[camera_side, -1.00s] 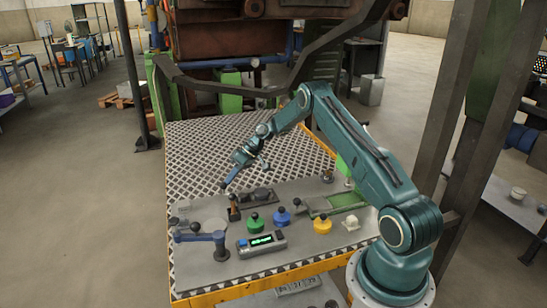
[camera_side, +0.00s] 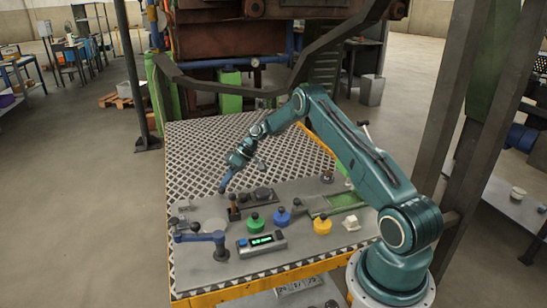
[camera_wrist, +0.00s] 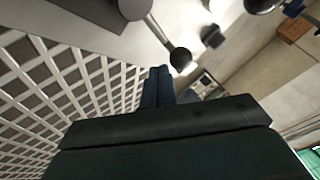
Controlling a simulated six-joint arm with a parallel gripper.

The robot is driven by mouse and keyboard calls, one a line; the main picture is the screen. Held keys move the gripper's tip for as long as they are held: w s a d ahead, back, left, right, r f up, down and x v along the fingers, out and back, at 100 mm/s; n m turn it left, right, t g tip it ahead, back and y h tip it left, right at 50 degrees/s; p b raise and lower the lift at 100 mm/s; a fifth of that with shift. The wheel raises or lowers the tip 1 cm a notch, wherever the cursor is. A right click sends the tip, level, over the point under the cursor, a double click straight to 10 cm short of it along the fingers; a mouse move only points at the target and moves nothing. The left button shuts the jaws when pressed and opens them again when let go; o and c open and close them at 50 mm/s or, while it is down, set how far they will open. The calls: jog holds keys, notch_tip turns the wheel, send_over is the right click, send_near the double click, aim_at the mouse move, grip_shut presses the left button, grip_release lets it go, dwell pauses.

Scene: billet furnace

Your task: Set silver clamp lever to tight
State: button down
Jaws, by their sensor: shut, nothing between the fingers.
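My gripper (camera_side: 222,188) is shut and empty, pointing down over the left back part of the grey panel in the side view. Its blue fingers also show in the wrist view (camera_wrist: 157,85). Close to the fingertips in the wrist view is a thin lever with a dark ball knob (camera_wrist: 180,59). I cannot tell whether it touches the fingers. In the side view a small silver-grey fitting (camera_side: 184,204) stands at the panel's left edge, left of and below the fingertips. It may be the silver clamp lever, but its setting is too small to read.
Green (camera_side: 255,221), blue (camera_side: 282,217) and yellow (camera_side: 322,226) knobs and a display box (camera_side: 262,243) lie rightward. The patterned plate behind (camera_side: 200,145) is clear.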

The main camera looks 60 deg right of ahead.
jog(key=shift+d+r, duration=0.1)
dwell(0.4)
jog(key=v, duration=1.3)
jog(key=shift+r, duration=0.25)
jog(key=shift+s+r, duration=0.1)
